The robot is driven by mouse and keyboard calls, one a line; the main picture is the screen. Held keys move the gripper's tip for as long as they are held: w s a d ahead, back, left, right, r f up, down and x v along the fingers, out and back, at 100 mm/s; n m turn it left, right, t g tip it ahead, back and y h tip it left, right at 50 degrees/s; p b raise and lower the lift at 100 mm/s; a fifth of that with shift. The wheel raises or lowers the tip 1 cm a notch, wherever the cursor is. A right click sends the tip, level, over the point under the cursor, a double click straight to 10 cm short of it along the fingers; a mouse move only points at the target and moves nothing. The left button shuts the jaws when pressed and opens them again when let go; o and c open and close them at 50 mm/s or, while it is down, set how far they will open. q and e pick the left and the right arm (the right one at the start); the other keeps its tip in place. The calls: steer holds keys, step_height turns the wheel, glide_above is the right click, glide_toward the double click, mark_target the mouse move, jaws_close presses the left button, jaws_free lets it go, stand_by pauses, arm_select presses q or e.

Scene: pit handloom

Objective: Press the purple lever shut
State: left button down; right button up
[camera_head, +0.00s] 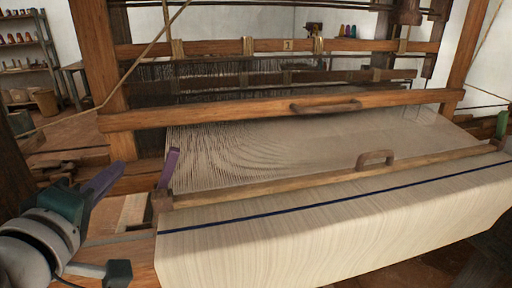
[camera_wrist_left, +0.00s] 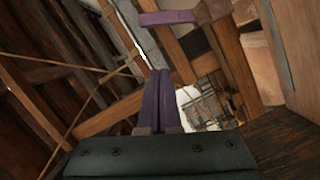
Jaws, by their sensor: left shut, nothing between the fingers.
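The purple lever (camera_head: 169,166) stands up, slightly tilted, at the left end of the wooden beam (camera_head: 290,181) along the cloth. In the left wrist view the purple lever (camera_wrist_left: 168,18) is near the top edge, attached to a brown wooden piece. My left gripper (camera_head: 116,171) is to the left of the lever in the head view, apart from it, with its purple fingers pointing up and right. In the left wrist view its fingers (camera_wrist_left: 162,78) are together and empty, below the lever in the picture. My right gripper is not in view.
A wooden handle (camera_head: 376,158) stands on the beam, and the cream cloth roll (camera_head: 340,225) with a blue stripe fills the front. A thick loom bar (camera_head: 280,108) crosses behind. A green piece (camera_head: 502,124) shows at the far right. A rope (camera_head: 140,62) hangs at upper left.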

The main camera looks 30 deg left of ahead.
arm_select(q)
steer(key=b, duration=0.1)
glide_above(158, 190)
step_height(158, 190, down, 3)
steer(key=shift+r, duration=0.2)
steer(key=shift+d+f, duration=0.1)
steer(key=shift+d, duration=0.3)
steer(key=shift+w+d+p, duration=0.15)
steer(key=shift+w+p, duration=0.05)
steer(key=shift+p, duration=0.2)
steer(key=shift+m, duration=0.3)
